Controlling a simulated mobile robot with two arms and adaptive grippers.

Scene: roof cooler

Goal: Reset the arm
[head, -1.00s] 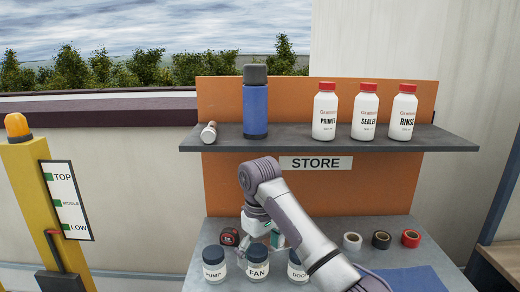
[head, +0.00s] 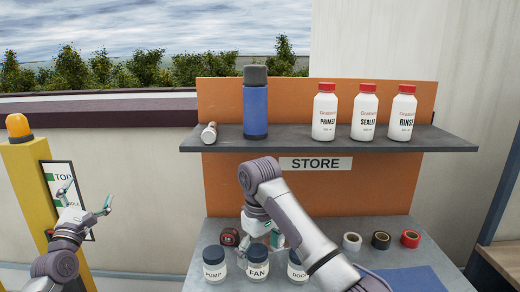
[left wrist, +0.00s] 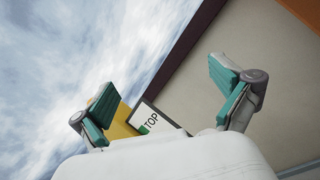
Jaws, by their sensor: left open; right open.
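My left gripper (head: 87,206) is raised at the far left of the head view, in front of the yellow post's level sign (head: 62,178). Its fingers are spread and empty; they also show wide apart in the left wrist view (left wrist: 165,95), with sky and wall beyond.
The shelf (head: 350,140) above the bench holds a blue flask (head: 255,105), a small cylinder (head: 209,133) and three white bottles (head: 367,112). The bench (head: 330,225) carries jars, a tape measure (head: 230,237), tape rolls (head: 381,240) and a blue mat (head: 410,280).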

